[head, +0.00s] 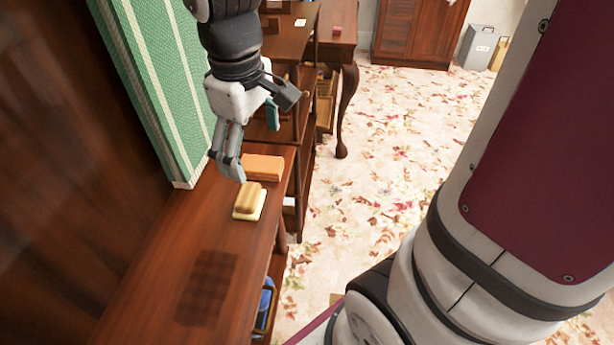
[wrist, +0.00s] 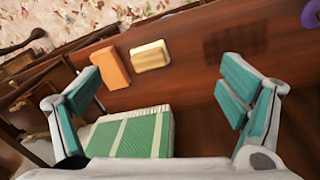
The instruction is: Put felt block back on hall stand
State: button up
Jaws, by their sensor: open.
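A block with a tan top and a cream base (head: 249,203), perhaps the felt block, lies on a brown wooden top (head: 160,265); I cannot tell for sure whether this is the hall stand. The block also shows in the wrist view (wrist: 150,56). An orange block (head: 262,167) lies just behind it and also shows in the wrist view (wrist: 110,69). My gripper (head: 252,146) is above the wooden top, near the orange block. In the wrist view its teal-padded fingers (wrist: 165,100) are spread wide with nothing held between them.
A green and white striped panel (head: 150,75) stands at the left, close to my gripper. A dark checked patch (head: 208,287) is on the front of the wooden top. Further wooden furniture (head: 290,40) stands behind. Flowered floor (head: 385,145) is open at the right.

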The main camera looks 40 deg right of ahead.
jog(key=s+r+m, duration=0.2)
jog(key=s, duration=0.7)
jog(key=s+r+m+t, duration=0.1)
jog(key=s+m, duration=0.2)
jog(key=s, duration=0.6)
jog(key=shift+a+r+y, duration=0.25)
jog(key=shift+r+y, duration=0.1)
jog(key=shift+y, duration=0.05)
jog(key=shift+s+a, duration=0.1)
